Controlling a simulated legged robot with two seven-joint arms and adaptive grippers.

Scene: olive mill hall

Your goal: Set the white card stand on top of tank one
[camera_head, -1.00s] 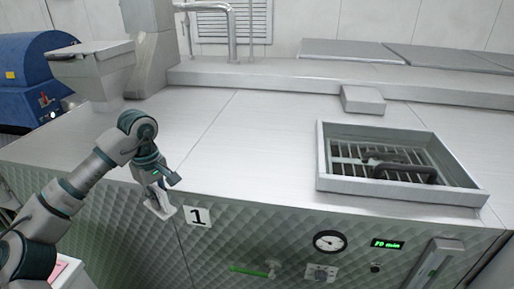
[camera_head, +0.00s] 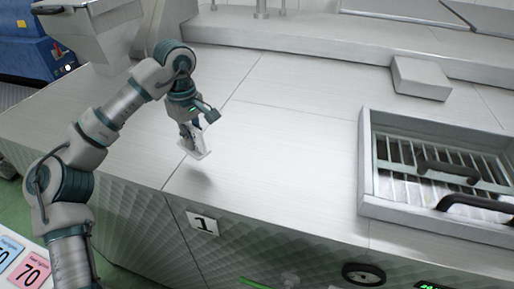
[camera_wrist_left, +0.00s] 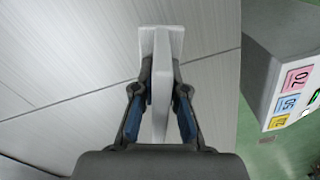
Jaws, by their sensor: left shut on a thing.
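The white card stand (camera_head: 198,147) is held in my left gripper (camera_head: 192,126) above the steel top of tank one (camera_head: 270,150), near its front edge. A dark shadow lies on the top just below the stand, and a small gap seems to show between them. In the left wrist view the stand (camera_wrist_left: 160,60) sits between the fingers of my left gripper (camera_wrist_left: 160,95), its wide foot pointing away from the palm. The number 1 plate (camera_head: 202,223) is on the tank's front face. My right gripper is not in view.
A raised steel frame with a grate and dark handles (camera_head: 440,175) is set in the top at the right. A low steel block (camera_head: 421,77) stands behind it. A hopper (camera_head: 88,30) is at the back left. Coloured number cards (camera_head: 30,268) are at the lower left.

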